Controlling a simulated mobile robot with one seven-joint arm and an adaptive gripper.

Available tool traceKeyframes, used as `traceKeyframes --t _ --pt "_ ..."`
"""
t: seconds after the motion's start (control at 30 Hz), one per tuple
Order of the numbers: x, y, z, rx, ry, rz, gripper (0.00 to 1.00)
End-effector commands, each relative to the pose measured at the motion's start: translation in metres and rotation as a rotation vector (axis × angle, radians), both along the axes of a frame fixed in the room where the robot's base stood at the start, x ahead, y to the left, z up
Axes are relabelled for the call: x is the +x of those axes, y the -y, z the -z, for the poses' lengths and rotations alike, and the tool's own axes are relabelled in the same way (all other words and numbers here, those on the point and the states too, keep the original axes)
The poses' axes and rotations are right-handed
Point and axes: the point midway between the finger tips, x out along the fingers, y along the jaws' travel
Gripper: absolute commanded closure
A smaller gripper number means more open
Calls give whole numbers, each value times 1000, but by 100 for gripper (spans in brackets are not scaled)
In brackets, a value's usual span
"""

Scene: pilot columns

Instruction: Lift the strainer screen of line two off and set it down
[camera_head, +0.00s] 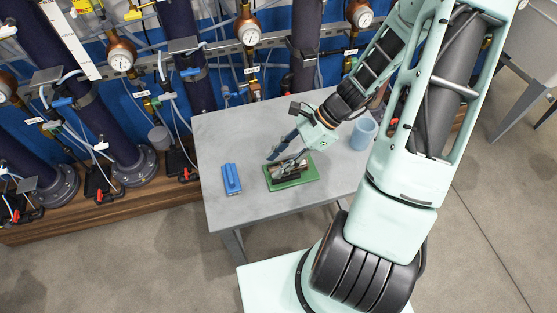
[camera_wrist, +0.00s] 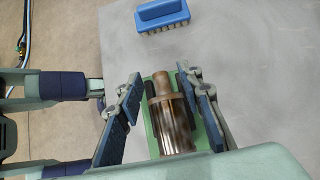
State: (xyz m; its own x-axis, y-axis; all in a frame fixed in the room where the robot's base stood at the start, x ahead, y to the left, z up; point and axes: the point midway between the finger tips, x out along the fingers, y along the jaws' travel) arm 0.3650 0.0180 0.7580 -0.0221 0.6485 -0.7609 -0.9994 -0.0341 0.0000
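A coppery, stepped cylinder with a narrower end (camera_wrist: 170,115) rests on a green base (camera_wrist: 151,138) on the grey table. I take it for the strainer; I cannot tell the screen apart from the body. In the head view the strainer (camera_head: 290,168) lies on the green base (camera_head: 304,178) near the table's middle. My gripper (camera_wrist: 161,76) is open, with its blue-padded fingers on either side of the cylinder and visible gaps between. In the head view my gripper (camera_head: 283,153) is just above the base.
A blue brush (camera_head: 232,179) lies left of the green base and shows in the wrist view (camera_wrist: 163,15). A blue cup (camera_head: 363,133) stands at the table's right. Bare grey tabletop (camera_head: 240,135) is free behind the brush. Pipe columns with gauges (camera_head: 122,58) stand behind the table.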

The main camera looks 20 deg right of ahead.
Motion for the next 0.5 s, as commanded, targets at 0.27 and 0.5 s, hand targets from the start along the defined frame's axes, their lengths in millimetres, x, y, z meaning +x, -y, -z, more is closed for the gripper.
traceKeyframes --t 0.27,0.5 --pt "0 1 -1 -1 1 1 66" --pt "2 24 -27 -4 4 1 66"
